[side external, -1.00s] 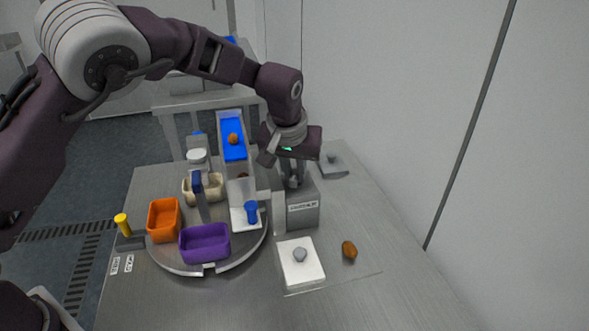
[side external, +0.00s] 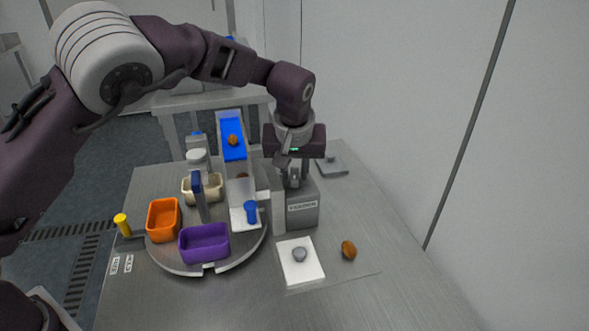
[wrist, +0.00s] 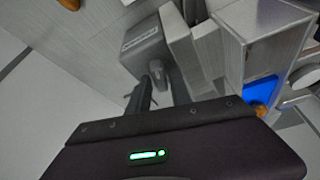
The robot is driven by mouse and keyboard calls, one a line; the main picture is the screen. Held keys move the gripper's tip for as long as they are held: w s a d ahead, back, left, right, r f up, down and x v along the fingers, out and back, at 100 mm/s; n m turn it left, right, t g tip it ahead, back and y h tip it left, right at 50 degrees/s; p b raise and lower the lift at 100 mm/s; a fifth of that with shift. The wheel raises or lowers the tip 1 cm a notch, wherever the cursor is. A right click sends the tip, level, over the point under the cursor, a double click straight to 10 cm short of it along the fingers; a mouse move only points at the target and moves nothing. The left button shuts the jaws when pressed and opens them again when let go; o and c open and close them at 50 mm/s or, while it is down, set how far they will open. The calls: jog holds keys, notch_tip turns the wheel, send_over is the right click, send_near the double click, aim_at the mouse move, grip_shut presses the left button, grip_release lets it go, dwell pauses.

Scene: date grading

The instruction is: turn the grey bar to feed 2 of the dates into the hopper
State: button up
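A grey feeder box (side external: 302,210) with a label stands right of the hopper chute, and shows in the wrist view (wrist: 140,45). My gripper (side external: 292,181) points down at the top of this box; its dark fingers show in the wrist view (wrist: 140,97). A small grey piece (wrist: 157,72), possibly the bar, lies close beyond the fingers; I cannot tell whether they touch or grip it. One date (side external: 233,139) lies on the blue chute (side external: 235,154). Another brown date (side external: 242,176) shows lower in the clear channel.
A turntable (side external: 180,264) carries an orange tray (side external: 163,236), a purple tray (side external: 204,255) and a cream tray (side external: 188,193). A loose date (side external: 349,249) lies beside a white plate (side external: 311,272) with a grey knob. A yellow-topped handle (side external: 121,224) stands left. The front right table is clear.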

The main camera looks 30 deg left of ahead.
jog(key=shift+r, duration=0.1)
jog(key=v, duration=0.7)
dwell(0.7)
jog(key=s+a+r+m+h, duration=0.1)
jog(key=s+a+r, duration=0.2)
jog(key=s, duration=0.3)
jog(key=s+a+r+h, duration=0.1)
jog(key=s+a+r, duration=0.3)
jog(key=s, duration=0.2)
jog(key=s+a+r+m+h, duration=0.1)
jog(key=s+a+r+h, duration=0.15)
jog(key=s, duration=0.35)
jog(key=s+a+f+m+y, duration=0.1)
jog(key=s+m, duration=0.1)
jog(key=s, duration=0.6)
jog(key=s+a+f+m+t+y, duration=0.1)
jog(key=s+a+m, duration=0.1)
jog(key=s, duration=0.6)
jog(key=shift+s+f+t, duration=0.15)
jog(key=shift+f+t, duration=0.15)
jog(key=shift+f, duration=0.1)
